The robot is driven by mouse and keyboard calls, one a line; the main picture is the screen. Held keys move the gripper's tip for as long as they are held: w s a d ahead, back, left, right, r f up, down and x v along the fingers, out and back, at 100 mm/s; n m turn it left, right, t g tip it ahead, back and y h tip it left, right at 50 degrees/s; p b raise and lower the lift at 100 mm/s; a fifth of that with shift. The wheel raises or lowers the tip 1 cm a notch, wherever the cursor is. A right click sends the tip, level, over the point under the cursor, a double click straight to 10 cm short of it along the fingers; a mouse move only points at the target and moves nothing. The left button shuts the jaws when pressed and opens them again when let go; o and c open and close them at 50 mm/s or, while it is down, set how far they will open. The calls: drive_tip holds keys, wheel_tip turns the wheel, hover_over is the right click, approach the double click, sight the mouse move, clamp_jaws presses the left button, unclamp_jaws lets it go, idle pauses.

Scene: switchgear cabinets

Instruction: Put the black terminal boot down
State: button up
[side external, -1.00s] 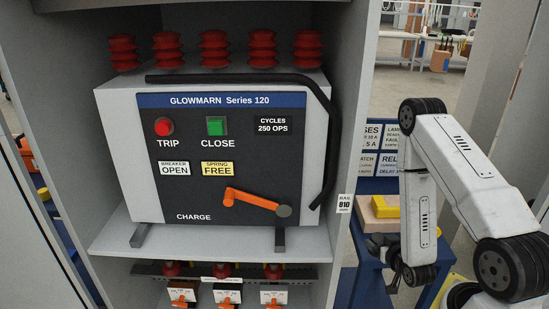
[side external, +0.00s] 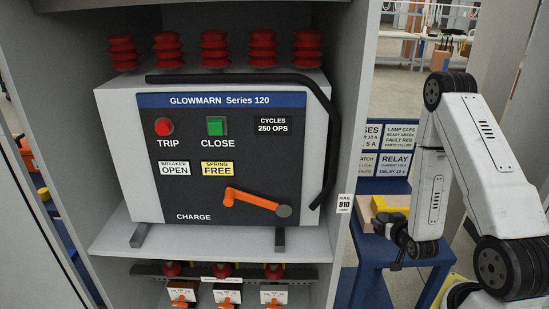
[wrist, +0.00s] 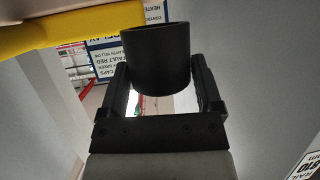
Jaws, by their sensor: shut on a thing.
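The black terminal boot (wrist: 156,58) is a short, dark, round sleeve in the wrist view. My gripper (wrist: 160,82) is shut on it, with one finger on each side. In the side external view my gripper (side external: 393,240) is to the right of the cabinet, by the blue workbench. It is small and dark there, and I cannot clearly tell the boot from the fingers.
A breaker (side external: 222,160) with an orange charge handle (side external: 252,199) stands in the grey cabinet. A yellow object (side external: 390,204) is on the blue workbench (side external: 370,275) close to my gripper. A yellow bar (wrist: 75,30) crosses the wrist view's upper left. Label panels (side external: 396,160) stand behind.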

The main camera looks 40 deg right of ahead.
drive_tip(key=shift+f, duration=1.6)
drive_tip(key=shift+f, duration=0.15)
drive_tip(key=shift+f, duration=1.85)
drive_tip(key=shift+f, duration=0.15)
drive_tip(key=o, duration=1)
drive_tip(key=shift+s+r, duration=0.1)
drive_tip(key=shift+r, duration=0.1)
drive_tip(key=shift+v, duration=3.7)
